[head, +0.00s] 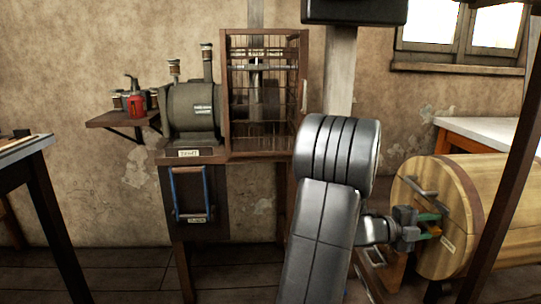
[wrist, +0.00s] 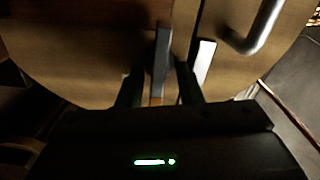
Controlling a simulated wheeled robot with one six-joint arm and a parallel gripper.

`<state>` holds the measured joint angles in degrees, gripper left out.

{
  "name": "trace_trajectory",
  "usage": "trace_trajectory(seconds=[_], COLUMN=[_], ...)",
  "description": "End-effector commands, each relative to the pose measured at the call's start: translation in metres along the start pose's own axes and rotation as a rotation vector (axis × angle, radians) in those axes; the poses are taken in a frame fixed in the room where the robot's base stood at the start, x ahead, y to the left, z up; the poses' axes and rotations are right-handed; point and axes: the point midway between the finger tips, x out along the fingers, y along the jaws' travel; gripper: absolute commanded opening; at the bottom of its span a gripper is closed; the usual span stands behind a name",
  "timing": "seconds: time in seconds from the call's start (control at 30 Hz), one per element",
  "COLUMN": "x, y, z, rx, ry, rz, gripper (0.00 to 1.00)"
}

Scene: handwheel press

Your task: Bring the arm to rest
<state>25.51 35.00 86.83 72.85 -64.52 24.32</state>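My gripper (head: 430,225) is in front of the flat end of a wooden barrel (head: 488,215) at the right of the head view. In the wrist view its two dark green fingers (wrist: 158,85) stand apart. A narrow grey metal bar (wrist: 161,48) with an orange-yellow lower end shows between them, with a gap on either side. I cannot tell whether the fingers touch anything. My arm is bent and reaches right, low in the head view. A curved metal handle (head: 424,187) sits on the barrel's end, above the gripper; it also shows in the wrist view (wrist: 258,28).
A machine with a grey drum (head: 193,110) and a wire cage (head: 264,95) stands against the back wall. A shelf (head: 120,118) holds a red can (head: 136,106). A dark post (head: 505,160) crosses in front of the barrel. Floor is open at the lower left.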

Motion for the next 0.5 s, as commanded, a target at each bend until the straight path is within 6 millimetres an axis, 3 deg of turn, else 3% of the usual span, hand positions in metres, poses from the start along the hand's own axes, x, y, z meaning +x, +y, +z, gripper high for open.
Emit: trace_trajectory(seconds=[0.5], x=[-0.0005], y=[-0.0054], z=[0.0004], rx=[-0.316], ry=[0.000], rz=[0.000], gripper=[0.33])
